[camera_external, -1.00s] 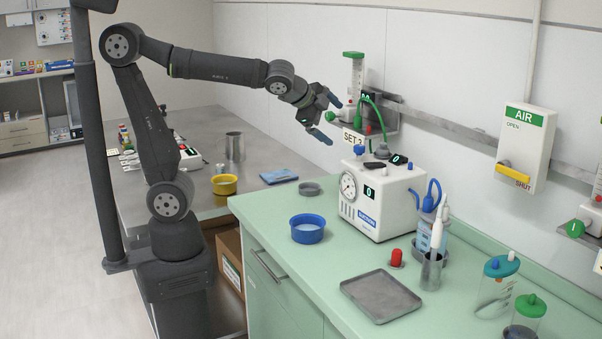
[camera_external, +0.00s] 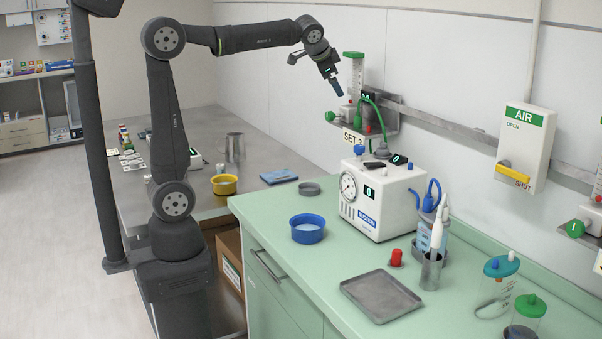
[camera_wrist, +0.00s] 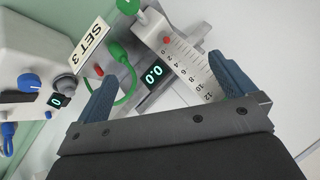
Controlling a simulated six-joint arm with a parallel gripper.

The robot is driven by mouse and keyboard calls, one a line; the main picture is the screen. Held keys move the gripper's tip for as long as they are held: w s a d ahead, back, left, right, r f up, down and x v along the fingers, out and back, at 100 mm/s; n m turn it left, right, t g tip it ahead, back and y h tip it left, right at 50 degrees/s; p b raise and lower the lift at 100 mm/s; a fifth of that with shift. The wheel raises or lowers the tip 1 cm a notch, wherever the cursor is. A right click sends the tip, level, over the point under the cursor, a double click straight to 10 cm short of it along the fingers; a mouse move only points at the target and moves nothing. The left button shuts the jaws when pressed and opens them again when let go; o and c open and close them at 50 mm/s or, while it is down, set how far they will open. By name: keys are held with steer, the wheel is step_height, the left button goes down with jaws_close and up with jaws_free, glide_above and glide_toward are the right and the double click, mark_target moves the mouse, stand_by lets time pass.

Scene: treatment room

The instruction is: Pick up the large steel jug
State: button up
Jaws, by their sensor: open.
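The large steel jug (camera_external: 235,147) stands upright on the grey steel bench (camera_external: 205,205) at the back left in the external view. It is outside the wrist view. My gripper (camera_external: 337,87) is raised in front of the wall-mounted flowmeter, well to the right of the jug and above it. In the wrist view my gripper (camera_wrist: 167,70) has its two blue fingers apart with nothing held between them. The flowmeter scale (camera_wrist: 190,68) and a small display show behind the fingers.
A yellow bowl (camera_external: 224,184) sits just in front of the jug, and a folded blue cloth (camera_external: 279,176) lies to its right. The white suction unit (camera_external: 380,200) stands on the green counter (camera_external: 285,270). A green tube (camera_external: 376,112) hangs near my gripper.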

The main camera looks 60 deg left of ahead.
steer(key=w+a+n+g+y, duration=0.1)
steer(key=w+a+n, duration=0.15)
steer(key=a, duration=0.55)
steer(key=w+a+n+g, duration=0.1)
steer(key=a+n, duration=0.2)
steer(key=a, duration=0.5)
steer(key=n+g, duration=0.4)
steer(key=n, duration=0.8)
glide_above(235, 138)
steer(key=s+d, duration=0.2)
step_height(235, 138, down, 20)
steer(key=shift+h, duration=0.3)
steer(key=shift+w+x, duration=0.2)
steer(key=shift+x, duration=2.85)
steer(key=shift+w+x, duration=0.2)
steer(key=shift+x, duration=2.8)
steer(key=shift+w+x, duration=0.2)
steer(key=shift+x, duration=2.85)
steer(key=shift+r, duration=0.15)
steer(key=c, duration=1.3)
